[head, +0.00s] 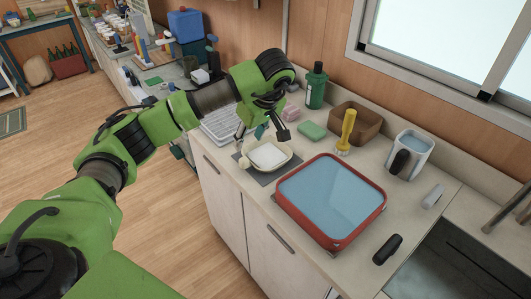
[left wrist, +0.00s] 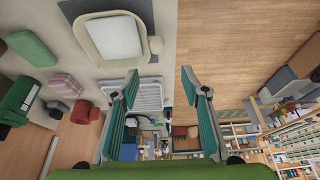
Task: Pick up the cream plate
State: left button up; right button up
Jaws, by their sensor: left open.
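The cream plate (head: 284,163) lies on a dark grey mat (head: 262,179) on the counter, with a pale block-like item (head: 267,155) in it. In the left wrist view the plate (left wrist: 83,36) is at the top, left of centre, and the pale item (left wrist: 117,38) covers its middle. My left gripper (head: 262,137) is open and empty, above the plate's far side in the head view. In the left wrist view its fingers (left wrist: 160,82) are spread wide, apart from the plate. My right gripper is not in view.
A red tub of water (head: 371,212) stands close to the right of the plate. A white rack (head: 221,126), green sponge (head: 312,131), yellow-handled brush (head: 347,132), green bottle (head: 316,88) and brown bin (head: 357,121) are behind. The counter's front edge is near the plate.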

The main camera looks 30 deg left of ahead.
pick_arm(q)
jog(key=p, duration=0.1)
send_near(244, 158)
jog(key=a+f, duration=0.2)
notch_tip(244, 158, down, 3)
jog(key=shift+w+r+p, duration=0.15)
jog(key=shift+p, duration=0.7)
jog(key=p+x, duration=0.1)
jog(key=x, duration=0.1)
jog(key=shift+w+f, duration=0.15)
jog(key=shift+f, duration=0.15)
jog(key=shift+w+a+f, duration=0.15)
jog(key=shift+a+f, duration=0.05)
jog(key=shift+f, duration=0.3)
grip_shut()
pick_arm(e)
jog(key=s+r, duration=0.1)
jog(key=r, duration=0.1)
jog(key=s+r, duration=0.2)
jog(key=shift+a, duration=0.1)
